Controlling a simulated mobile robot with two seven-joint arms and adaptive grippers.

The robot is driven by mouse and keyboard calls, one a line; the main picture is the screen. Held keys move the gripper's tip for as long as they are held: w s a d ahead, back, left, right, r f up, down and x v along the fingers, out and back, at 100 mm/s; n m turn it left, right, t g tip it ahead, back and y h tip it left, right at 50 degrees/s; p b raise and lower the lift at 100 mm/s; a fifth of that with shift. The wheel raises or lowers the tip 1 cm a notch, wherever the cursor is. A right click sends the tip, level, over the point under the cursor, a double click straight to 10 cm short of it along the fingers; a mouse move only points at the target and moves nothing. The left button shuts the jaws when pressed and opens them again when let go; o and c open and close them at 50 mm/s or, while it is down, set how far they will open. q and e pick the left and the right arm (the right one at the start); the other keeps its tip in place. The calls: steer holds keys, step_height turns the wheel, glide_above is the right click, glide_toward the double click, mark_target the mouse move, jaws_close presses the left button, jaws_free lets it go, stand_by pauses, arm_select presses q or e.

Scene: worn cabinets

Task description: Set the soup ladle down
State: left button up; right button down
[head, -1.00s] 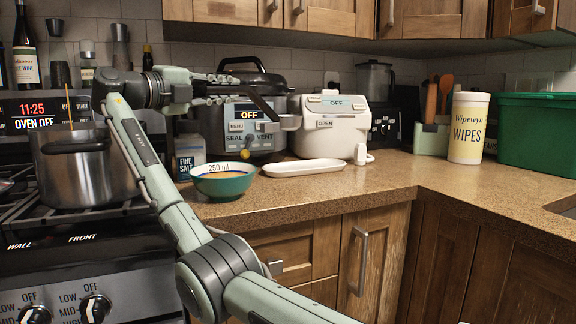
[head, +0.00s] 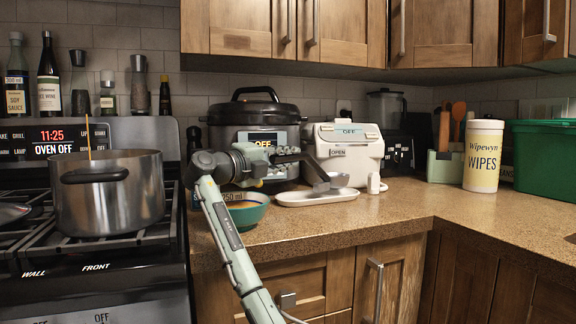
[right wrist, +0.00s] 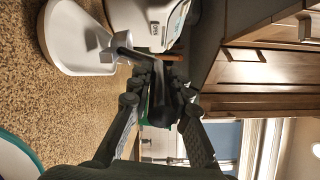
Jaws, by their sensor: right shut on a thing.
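My right gripper (head: 292,154) is shut on the dark handle of the soup ladle (head: 335,181). The ladle's light metal bowl is at the white oblong spoon rest (head: 290,199) on the counter, over its right part. In the right wrist view, the ladle bowl (right wrist: 109,52) overlaps the spoon rest (right wrist: 70,58), and its dark handle runs back to the right gripper (right wrist: 160,92). I cannot tell whether the bowl touches the rest. My left gripper is in neither current view.
A teal bowl (head: 248,214) stands left of the spoon rest, partly behind my right arm. A pressure cooker (head: 255,112) and a white appliance (head: 345,150) stand behind. A steel pot (head: 110,205) is on the stove.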

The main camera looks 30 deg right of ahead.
steer(key=shift+f, duration=0.85)
steer(key=c, duration=1.4)
jaws_free()
arm_select(q)
steer(key=shift+w+f, duration=0.1)
steer(key=shift+f, duration=0.3)
